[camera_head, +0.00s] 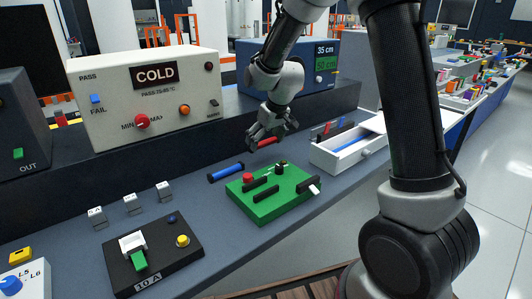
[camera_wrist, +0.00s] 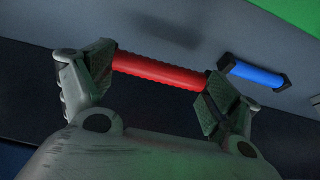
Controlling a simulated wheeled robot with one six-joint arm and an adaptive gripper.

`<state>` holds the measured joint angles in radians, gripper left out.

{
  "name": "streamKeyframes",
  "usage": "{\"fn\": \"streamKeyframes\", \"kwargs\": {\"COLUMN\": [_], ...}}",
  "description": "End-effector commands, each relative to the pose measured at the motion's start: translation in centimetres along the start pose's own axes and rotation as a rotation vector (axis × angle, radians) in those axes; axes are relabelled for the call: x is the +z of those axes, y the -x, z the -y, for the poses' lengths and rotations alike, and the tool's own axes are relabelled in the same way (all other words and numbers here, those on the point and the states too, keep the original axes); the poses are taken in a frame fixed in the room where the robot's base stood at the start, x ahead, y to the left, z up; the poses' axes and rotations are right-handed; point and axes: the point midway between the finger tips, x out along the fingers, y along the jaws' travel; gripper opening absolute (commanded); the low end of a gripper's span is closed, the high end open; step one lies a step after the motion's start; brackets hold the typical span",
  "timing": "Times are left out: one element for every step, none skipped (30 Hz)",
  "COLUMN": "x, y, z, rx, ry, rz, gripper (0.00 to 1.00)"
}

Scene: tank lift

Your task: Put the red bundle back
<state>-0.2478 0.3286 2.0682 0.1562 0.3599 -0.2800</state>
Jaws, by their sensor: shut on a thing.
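The red bundle (camera_head: 266,142) is a short red cylinder, held above the grey bench. My gripper (camera_head: 270,134) is shut on it. In the wrist view the red bundle (camera_wrist: 160,68) spans between the two pads of my gripper (camera_wrist: 158,76), which cover its ends. A similar blue bundle (camera_head: 226,172) with black ends lies on the bench below and to the left. The blue bundle also shows in the wrist view (camera_wrist: 257,74), apart from my gripper. A white open tray (camera_head: 333,161) stands to the right with a long blue piece inside.
A green board (camera_head: 262,211) with black bars and a red knob lies in front of my gripper. The COLD box (camera_head: 150,95) and a blue display box (camera_head: 325,62) stand behind. Some bench around the blue bundle is clear.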

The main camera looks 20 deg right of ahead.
Motion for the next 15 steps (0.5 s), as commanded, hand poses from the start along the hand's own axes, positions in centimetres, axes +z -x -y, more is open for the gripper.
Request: {"fn": "streamKeyframes", "kwargs": {"x": [0.2,0.3,0.4,0.5,0.6,0.8,0.9,1.1,1.4,1.6,1.7,1.9,1.9,1.8,1.8], "y": [-0.6,-0.8,-1.1,-1.3,-1.5,-1.9,-2.3,-2.7,-3.3,-3.8,-4.1,-4.4,-4.5,-4.5,-4.5], "z": [0.0,0.0,0.0,0.0,0.0,0.0,0.0,0.0,0.0,0.0,0.0,0.0,0.0,0.0,0.0], "rx": [0.0,0.0,-0.001,-0.001,-0.001,0.0,0.0,0.0,-0.001,-0.001,-0.001,0.0,0.0,0.0,0.0], "ry": [0.0,0.0,0.0,0.0,0.0,0.0,0.0,0.0,0.0,-0.001,-0.001,0.001,0.001,0.001,0.001], "rz": [0.001,0.0,-0.001,0.0,0.0,0.0,0.0,0.002,0.002,0.001,0.002,0.001,-0.001,-0.002,-0.002], "gripper": [0.61,0.61,0.61,0.61,0.61,0.61,0.61,0.61,0.61,0.61,0.61,0.61,0.61,0.61,0.61]}}
